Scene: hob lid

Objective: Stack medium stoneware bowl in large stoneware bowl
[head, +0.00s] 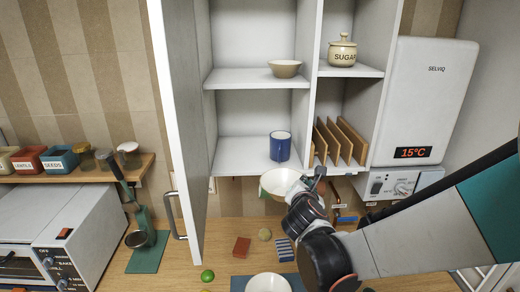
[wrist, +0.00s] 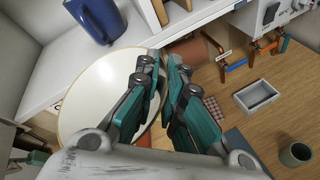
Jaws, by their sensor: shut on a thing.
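My gripper (wrist: 161,68) is shut on the rim of a cream-coloured bowl (wrist: 100,98), with one finger inside and one outside. In the head view, this bowl (head: 277,181) hangs in the air just below and in front of the lower cabinet shelf, its inside partly facing the camera. Another pale bowl (head: 268,284) stands on the counter at the bottom edge, partly cut off. A smaller tan bowl (head: 285,69) sits on the upper shelf. The held bowl looks like the medium one and the counter bowl like the large one, but sizes are hard to compare.
A blue mug (head: 280,146) stands on the lower shelf, close above the held bowl. Wooden dividers (head: 340,140) and a sugar jar (head: 342,50) are to the right. The open cabinet door (head: 180,130) juts out at left. A lime (head: 207,275) and a striped cloth (head: 285,250) lie on the counter.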

